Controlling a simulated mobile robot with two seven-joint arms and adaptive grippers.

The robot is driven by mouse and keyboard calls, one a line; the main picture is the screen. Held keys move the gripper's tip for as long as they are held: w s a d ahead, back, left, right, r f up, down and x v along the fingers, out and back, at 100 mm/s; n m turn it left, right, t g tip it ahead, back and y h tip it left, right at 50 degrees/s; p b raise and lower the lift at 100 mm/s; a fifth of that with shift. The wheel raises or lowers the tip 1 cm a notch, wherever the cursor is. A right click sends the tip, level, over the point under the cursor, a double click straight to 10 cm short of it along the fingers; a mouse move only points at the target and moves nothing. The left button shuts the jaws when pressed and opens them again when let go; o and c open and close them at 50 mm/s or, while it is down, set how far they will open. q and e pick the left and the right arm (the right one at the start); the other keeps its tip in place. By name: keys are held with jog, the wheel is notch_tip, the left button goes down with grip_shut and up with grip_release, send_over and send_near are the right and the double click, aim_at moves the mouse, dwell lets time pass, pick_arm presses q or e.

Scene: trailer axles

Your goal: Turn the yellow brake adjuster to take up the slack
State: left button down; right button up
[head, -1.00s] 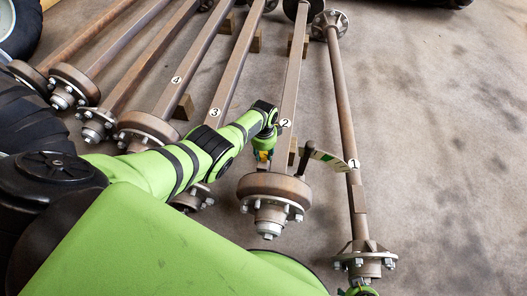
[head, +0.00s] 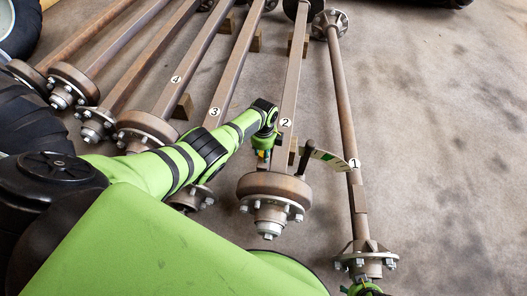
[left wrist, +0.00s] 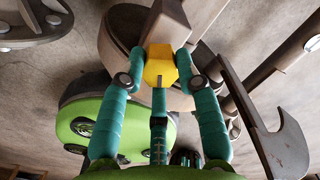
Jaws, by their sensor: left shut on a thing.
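The yellow brake adjuster (left wrist: 160,73) sits behind the brake drum of axle 2 and shows as a faceted yellow block in the left wrist view. In the head view my left gripper (head: 264,150) points down beside the beam of axle 2 (head: 288,100), just behind the drum (head: 272,187); little of the adjuster shows there.
Axle 1 (head: 344,120) lies to the right, with a flanged hub (head: 365,262) near the bottom. Axle 3 (head: 232,80) and axle 4 (head: 188,62) lie to the left, with more beyond. Wooden blocks (head: 184,107) support beams. Bare concrete floor (head: 450,150) lies at right.

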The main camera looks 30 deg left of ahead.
pick_arm(q)
jog(key=shift+s+f+m, duration=0.1)
jog(key=shift+m, duration=0.4)
jog(key=c, duration=0.9)
grip_release()
jog(key=shift+w+r, duration=0.2)
jog(key=shift+r, duration=0.3)
notch_tip(320, 180, up, 11)
jog(key=shift+s+r, duration=0.1)
jog(key=shift+s, duration=0.05)
